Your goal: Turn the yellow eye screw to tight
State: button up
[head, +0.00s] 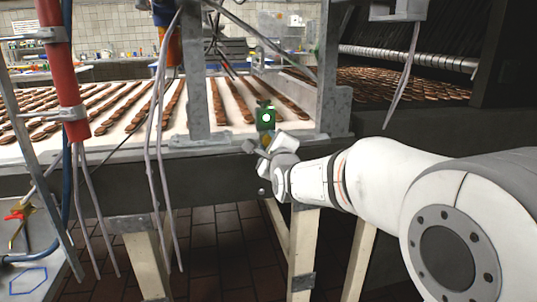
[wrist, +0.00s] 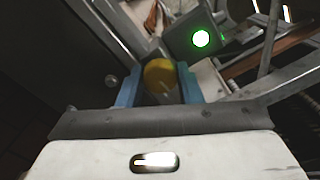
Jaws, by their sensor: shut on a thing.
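The yellow eye screw (wrist: 160,76) is between the two blue fingers of my gripper (wrist: 158,85) in the wrist view. The gripper is shut on it, and only its rounded yellow top shows clearly. In the head view my gripper (head: 263,146) is at the front edge of the conveyor frame, just below a green box with a lit round lamp (head: 266,118). A small yellow patch of the eye screw (head: 266,139) shows there, mostly hidden by the gripper. The lamp glows green in the wrist view (wrist: 201,39). I cannot tell how tight the screw is.
A white conveyor (head: 143,122) with rows of brown biscuits lies behind the frame. A grey metal post (head: 196,75) and hanging cables (head: 160,150) stand left of my gripper. A red pipe (head: 62,60) is at the far left. A side table (head: 40,282) stands lower left.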

jog(key=shift+m+b, duration=0.35)
jog(key=shift+m, duration=0.15)
jog(key=o, duration=1)
jog(key=shift+s, duration=0.1)
jog(key=p+v, duration=0.1)
jog(key=v, duration=0.6)
jog(key=shift+s+d, duration=0.1)
jog(key=shift+s, duration=0.25)
